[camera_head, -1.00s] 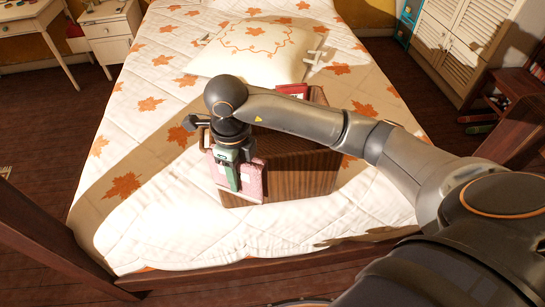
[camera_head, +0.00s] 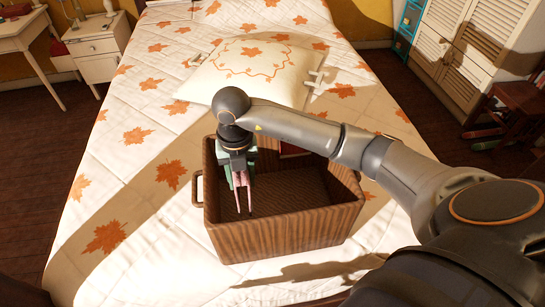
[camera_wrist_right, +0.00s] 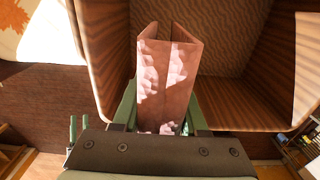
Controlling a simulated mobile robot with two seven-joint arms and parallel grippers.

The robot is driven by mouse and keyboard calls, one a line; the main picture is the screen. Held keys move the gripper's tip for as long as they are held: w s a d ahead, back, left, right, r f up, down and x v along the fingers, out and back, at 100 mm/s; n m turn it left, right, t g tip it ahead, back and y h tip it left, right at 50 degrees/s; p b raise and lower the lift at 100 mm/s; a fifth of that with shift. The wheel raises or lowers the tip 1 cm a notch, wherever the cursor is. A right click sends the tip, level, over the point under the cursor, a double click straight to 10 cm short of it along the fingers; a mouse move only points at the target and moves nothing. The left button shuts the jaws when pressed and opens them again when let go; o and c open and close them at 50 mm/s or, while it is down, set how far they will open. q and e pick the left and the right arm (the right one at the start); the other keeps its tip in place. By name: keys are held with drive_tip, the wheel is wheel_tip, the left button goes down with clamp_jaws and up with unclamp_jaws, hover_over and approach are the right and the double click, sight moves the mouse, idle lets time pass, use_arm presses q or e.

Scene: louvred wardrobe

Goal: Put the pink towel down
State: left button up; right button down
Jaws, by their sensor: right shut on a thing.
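The pink towel (camera_head: 241,179) is folded and hangs narrow from my right gripper (camera_head: 238,168), at the left part of a brown ribbed basket (camera_head: 290,228) on the bed. In the right wrist view the towel (camera_wrist_right: 165,85) stands between the two green fingers of the right gripper (camera_wrist_right: 160,112), which are shut on it. The basket walls (camera_wrist_right: 275,60) surround it there. In the head view the towel's lower end overlaps the basket's inside; I cannot tell whether it touches the floor. My left gripper is not in view.
A red item (camera_head: 292,149) shows at the basket's back, partly hidden by my arm. A leaf-patterned cushion (camera_head: 250,70) lies behind the basket on the bed (camera_head: 130,195). The basket's right half looks empty. A louvred wardrobe (camera_head: 465,45) stands at the back right.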

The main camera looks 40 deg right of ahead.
approach(248, 215)
drive_tip(key=s+a+r, duration=0.1)
drive_tip(key=s+a, duration=0.1)
drive_tip(key=s, duration=0.1)
drive_tip(key=shift+s+f+b, duration=0.15)
drive_tip(key=shift+f+b, duration=0.2)
drive_tip(key=shift+f, duration=1.6)
drive_tip(key=shift+d+f, duration=0.1)
drive_tip(key=shift+f, duration=0.1)
drive_tip(key=shift+c, duration=2.2)
unclamp_jaws()
drive_tip(key=shift+r, duration=0.1)
wheel_tip(248, 215, up, 12)
drive_tip(key=shift+r, duration=0.15)
